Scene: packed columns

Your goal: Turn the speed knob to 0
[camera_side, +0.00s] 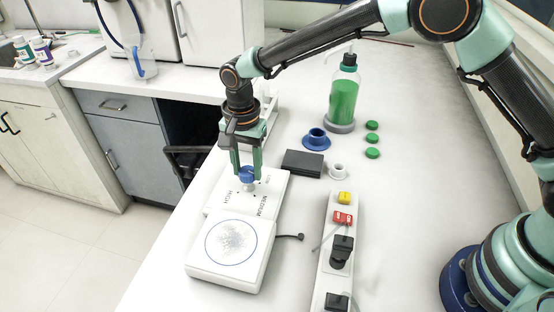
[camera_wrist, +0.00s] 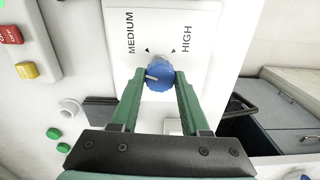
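The speed knob (camera_wrist: 159,77) is a round blue knob with a pale pointer mark on its left side in the wrist view. It sits on the white control panel (camera_wrist: 203,22) of a stirrer-like device. In the wrist view, MEDIUM and HIGH are printed beyond the knob; the 0 label is not readable. In the side view, the knob (camera_side: 247,174) is between my gripper's green fingers, which point down. My gripper (camera_wrist: 160,74) has a finger close against each side of the knob and appears shut on it. My fingers partly hide the panel.
The device's round plate (camera_side: 231,243) is in front of the panel. A power strip (camera_side: 322,270) with a red switch (camera_side: 343,218) lies to the right. A black block (camera_side: 302,163), blue flanged part (camera_side: 316,140) and green bottle (camera_side: 343,99) stand behind.

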